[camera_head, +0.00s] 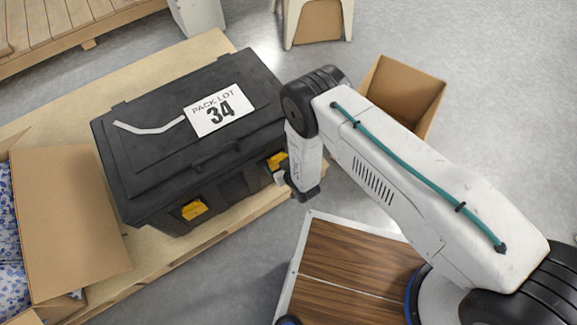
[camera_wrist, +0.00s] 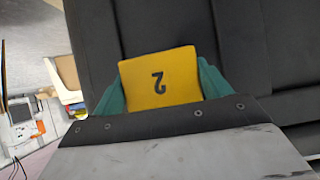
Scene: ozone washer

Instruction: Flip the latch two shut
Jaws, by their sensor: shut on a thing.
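A black lidded case (camera_head: 150,165) stands with its lid down; it also fills much of the wrist view (camera_wrist: 265,45). A yellow latch marked 2 (camera_wrist: 160,78) lies between the two teal fingers of my gripper (camera_wrist: 160,90), which is shut on it. In the head view the yellow of this latch (camera_head: 277,161) shows at the right of the case front, partly hidden by my arm. Another yellow latch (camera_head: 194,209) sits further left on the same front.
The case stands on a pale wooden table (camera_head: 160,72). An open cardboard box (camera_head: 70,215) with blue-patterned contents is at the left. Another open cardboard box (camera_head: 400,92) is behind my arm. A wood-topped surface (camera_head: 335,268) is at the front. Grey floor lies between.

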